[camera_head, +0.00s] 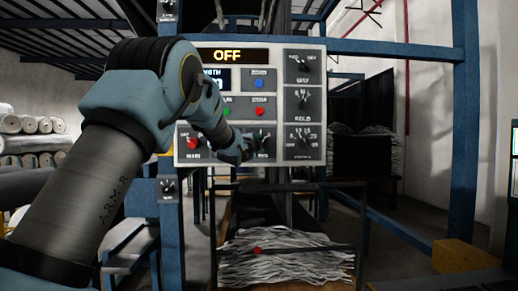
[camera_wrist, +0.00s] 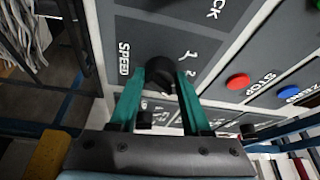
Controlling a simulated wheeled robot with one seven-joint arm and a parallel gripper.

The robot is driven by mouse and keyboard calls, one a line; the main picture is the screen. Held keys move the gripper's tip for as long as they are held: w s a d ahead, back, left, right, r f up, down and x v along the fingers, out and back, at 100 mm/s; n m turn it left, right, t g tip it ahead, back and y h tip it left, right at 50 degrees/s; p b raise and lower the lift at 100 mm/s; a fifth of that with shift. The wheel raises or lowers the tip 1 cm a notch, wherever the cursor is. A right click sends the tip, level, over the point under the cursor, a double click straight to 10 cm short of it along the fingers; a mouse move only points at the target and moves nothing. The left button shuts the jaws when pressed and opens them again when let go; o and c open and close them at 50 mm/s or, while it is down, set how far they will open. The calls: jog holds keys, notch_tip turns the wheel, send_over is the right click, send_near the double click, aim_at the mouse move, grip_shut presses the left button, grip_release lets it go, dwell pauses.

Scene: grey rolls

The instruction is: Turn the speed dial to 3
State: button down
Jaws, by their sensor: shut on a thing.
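The speed dial (camera_wrist: 160,75) is a black round knob on a dark panel section marked SPEED, with the numerals 1 and 2 readable beside it in the wrist view. My gripper (camera_wrist: 159,71) is shut on the dial, one teal finger on each side. Its pointer and the other numerals are hidden or too unclear to read. In the head view my gripper (camera_head: 244,149) is at the lower middle of the control panel (camera_head: 279,110) and covers the dial.
Other dials (camera_head: 303,64) line the panel's right column. A red button (camera_wrist: 237,82) and a blue button (camera_wrist: 288,92) lie to the right in the wrist view. The display (camera_head: 228,55) reads OFF. A rack with grey strands (camera_head: 285,262) stands below the panel.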

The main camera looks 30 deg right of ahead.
jog(key=shift+m, duration=0.6)
jog(key=shift+g, duration=0.3)
jog(key=shift+c, duration=1.8)
grip_release()
jog(key=b+v, duration=0.3)
jog(key=v, duration=0.7)
jog(key=shift+s+a, duration=0.25)
jog(key=shift+s, duration=0.1)
jog(key=shift+y, duration=0.3)
